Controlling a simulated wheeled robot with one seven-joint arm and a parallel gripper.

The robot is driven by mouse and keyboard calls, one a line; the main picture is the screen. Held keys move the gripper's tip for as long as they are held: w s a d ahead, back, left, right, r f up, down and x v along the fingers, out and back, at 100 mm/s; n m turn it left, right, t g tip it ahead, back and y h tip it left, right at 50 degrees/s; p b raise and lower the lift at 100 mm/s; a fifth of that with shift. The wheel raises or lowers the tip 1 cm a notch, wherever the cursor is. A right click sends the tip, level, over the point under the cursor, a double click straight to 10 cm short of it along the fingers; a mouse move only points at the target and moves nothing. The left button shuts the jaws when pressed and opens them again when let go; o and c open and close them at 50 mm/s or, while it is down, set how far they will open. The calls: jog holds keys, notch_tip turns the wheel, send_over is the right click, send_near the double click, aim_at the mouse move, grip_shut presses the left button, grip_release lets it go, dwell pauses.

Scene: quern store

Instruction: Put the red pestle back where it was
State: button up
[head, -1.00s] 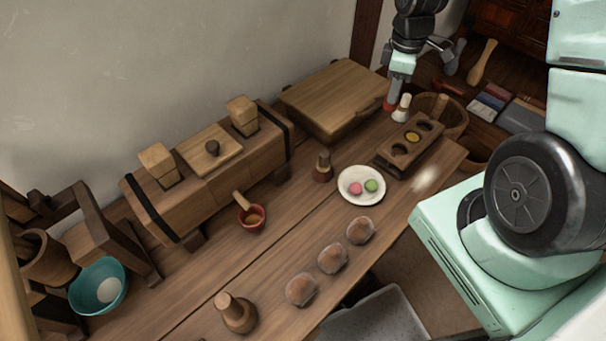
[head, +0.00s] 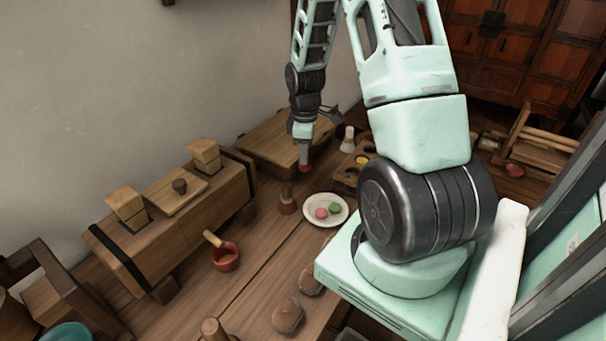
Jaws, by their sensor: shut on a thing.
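My gripper (head: 303,138) is near the top middle of the head view, pointing down. It is shut on the red pestle (head: 304,160), whose red end hangs below the jaws. The pestle looks upright and shows over the table near the front edge of a low wooden box; its exact height is hard to tell. The wooden block with round hollows (head: 345,175) stands to the right, partly hidden by my arm. A yellow round (head: 361,160) shows in it. A white-topped pestle or brush (head: 347,140) stands behind the block.
A plate (head: 338,216) with a pink and a green sweet lies in front. Left of it stand a dark-based wooden piece (head: 287,203) and a red bowl (head: 226,262) with a wooden handle in it. A long wooden chest (head: 170,230) lines the wall. Brown lumps (head: 288,316) lie in front.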

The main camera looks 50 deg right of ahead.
jog(key=shift+f, duration=3.55)
jog(key=shift+f, duration=0.1)
jog(key=o, duration=0.7)
